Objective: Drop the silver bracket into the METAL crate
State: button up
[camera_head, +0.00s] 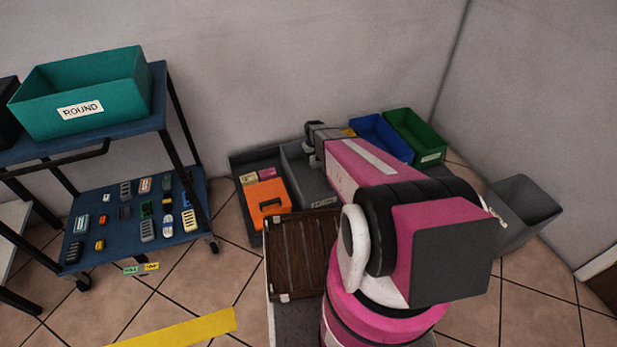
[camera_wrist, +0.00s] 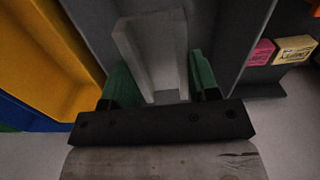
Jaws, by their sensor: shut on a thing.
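The silver bracket (camera_wrist: 150,45) is a pale grey channel-shaped piece in the wrist view. My gripper (camera_wrist: 160,82) is shut on it, with green finger pads on either side. In the head view, my gripper (camera_head: 318,138) is above a grey crate (camera_head: 299,165) by the wall. That crate has a pale label on its front, too small to read surely; my arm hides part of the crate. In the wrist view the bracket is over the grey crate's interior (camera_wrist: 222,30), apparently above it, though the height is hard to tell.
A yellow crate (camera_wrist: 55,45) adjoins the grey one. Blue (camera_head: 380,138) and green (camera_head: 416,136) crates stand further right. A dark tray with an orange box (camera_head: 268,201) lies left. A brown slatted crate (camera_head: 300,255) is nearer. A cart (camera_head: 135,238) holds small parts.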

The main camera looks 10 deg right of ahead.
jog(key=shift+f, duration=1.2)
jog(key=o, duration=1)
jog(key=shift+o, duration=0.2)
notch_tip(320, 180, up, 11)
